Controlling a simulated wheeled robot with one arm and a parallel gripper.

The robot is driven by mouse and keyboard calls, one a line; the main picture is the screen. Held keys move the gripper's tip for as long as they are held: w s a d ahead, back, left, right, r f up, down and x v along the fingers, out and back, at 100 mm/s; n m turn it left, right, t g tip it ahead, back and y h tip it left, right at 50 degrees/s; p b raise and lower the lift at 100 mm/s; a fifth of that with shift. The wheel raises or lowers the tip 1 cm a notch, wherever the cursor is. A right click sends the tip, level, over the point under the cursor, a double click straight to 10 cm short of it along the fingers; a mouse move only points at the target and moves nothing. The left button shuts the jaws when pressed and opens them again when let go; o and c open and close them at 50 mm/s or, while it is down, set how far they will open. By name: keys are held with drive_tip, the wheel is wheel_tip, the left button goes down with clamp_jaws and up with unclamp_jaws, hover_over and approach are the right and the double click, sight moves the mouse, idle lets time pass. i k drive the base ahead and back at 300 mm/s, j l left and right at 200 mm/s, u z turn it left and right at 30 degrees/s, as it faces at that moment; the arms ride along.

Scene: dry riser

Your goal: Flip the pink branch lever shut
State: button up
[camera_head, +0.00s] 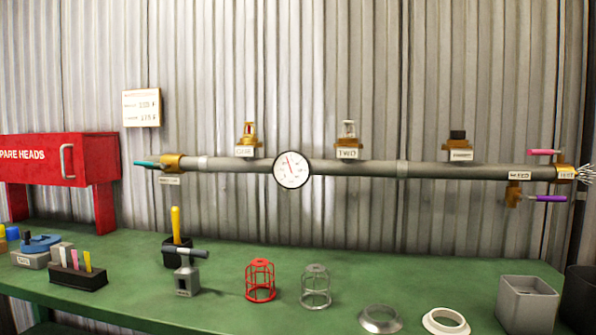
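The pink branch lever (543,152) is near the right end of the long grey pipe (345,167), just above it. It lies about level, roughly parallel to the pipe, and points left from a brass fitting (566,172). Thin white streaks (586,174) fan out to the right of this fitting; they look like spray. A purple lever (551,198) lies about level below the pipe, beside another brass valve (513,194). A teal lever (147,164) is at the pipe's left end. My gripper is not in view.
A round gauge (292,169) and several brass heads sit along the pipe. The green bench (230,310) below holds a red cage (260,281), a grey cage (316,287), rings and a grey bin (527,303). A red box (95,158) stands at left.

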sight(545, 153)
drive_tip(key=i+l+z, duration=0.2)
drive_tip(key=z, duration=0.2)
drive_tip(key=i+l+z, duration=0.3)
drive_tip(key=z, duration=0.15)
